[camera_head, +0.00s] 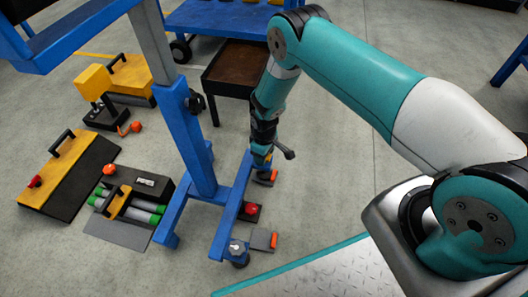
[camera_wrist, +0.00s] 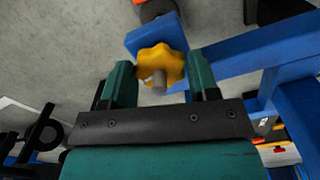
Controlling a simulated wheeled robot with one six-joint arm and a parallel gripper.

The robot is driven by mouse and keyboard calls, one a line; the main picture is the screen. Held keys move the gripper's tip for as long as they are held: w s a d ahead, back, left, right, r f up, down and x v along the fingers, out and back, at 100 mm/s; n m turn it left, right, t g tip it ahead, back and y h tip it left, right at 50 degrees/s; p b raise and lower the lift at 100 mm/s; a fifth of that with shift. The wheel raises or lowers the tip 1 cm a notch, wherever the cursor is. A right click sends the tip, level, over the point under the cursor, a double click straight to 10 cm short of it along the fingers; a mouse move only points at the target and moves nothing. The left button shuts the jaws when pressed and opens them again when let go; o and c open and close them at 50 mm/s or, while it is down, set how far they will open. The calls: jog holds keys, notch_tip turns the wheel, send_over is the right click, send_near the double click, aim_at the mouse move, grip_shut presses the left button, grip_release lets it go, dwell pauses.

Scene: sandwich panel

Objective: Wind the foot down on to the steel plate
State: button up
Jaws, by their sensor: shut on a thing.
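A yellow star-shaped knob (camera_wrist: 158,66) with a grey stem end sits on the end of a blue beam (camera_wrist: 150,38) in the wrist view. My gripper (camera_wrist: 162,82) has its two teal fingers on either side of the knob, shut on it. In the head view my gripper (camera_head: 262,160) points down at the far end of the blue stand's base bar (camera_head: 232,205). The foot below the knob is not clearly seen. A small dark plate with an orange part (camera_head: 266,178) lies on the floor beside that end. The gap between foot and plate cannot be judged.
A plate with a red knob (camera_head: 250,210) and another orange-edged plate (camera_head: 262,240) lie along the bar. The blue upright (camera_head: 190,140) stands left of my arm. Yellow-black cases (camera_head: 70,175) lie left. Grey floor (camera_head: 330,200) is clear to the right.

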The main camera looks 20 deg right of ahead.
jog(key=m+p, duration=0.1)
jog(key=m, duration=0.5)
jog(key=shift+w+r, duration=0.1)
jog(key=m+p, duration=0.1)
jog(key=m, duration=0.6)
dwell(0.4)
jog(key=o, duration=0.9)
notch_tip(320, 180, up, 17)
jog(key=p, duration=0.7)
jog(key=shift+r, duration=0.15)
